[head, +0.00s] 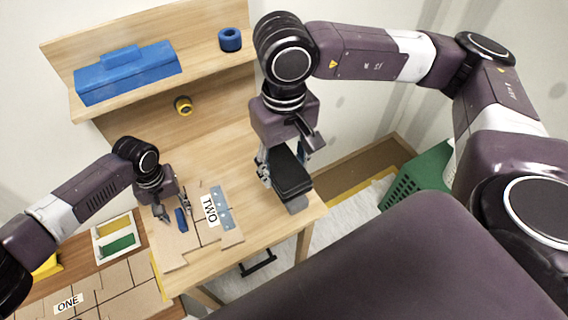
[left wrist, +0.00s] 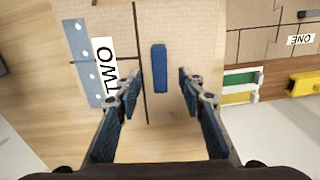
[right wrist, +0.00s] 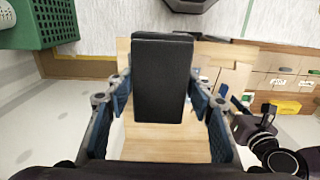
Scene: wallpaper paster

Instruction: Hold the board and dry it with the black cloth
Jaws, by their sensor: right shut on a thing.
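The board (head: 205,235) is a tan panel with dark lines, a "TWO" label and a grey-blue strip, lying flat on the wooden table. A blue handle (left wrist: 159,68) stands on it. My left gripper (head: 172,205) is open above the board; in the left wrist view its fingers (left wrist: 158,80) are on either side of the handle, with gaps. The black cloth (right wrist: 163,80) appears as a flat black pad. My right gripper (head: 283,168) is shut on it, holding it near the table's right edge, to the right of the board. Its underside is hidden.
A second panel labelled "ONE" (head: 68,303) and a tray with yellow and green parts (head: 114,239) lie on a lower surface at left. A green basket (head: 418,180) stands at right.

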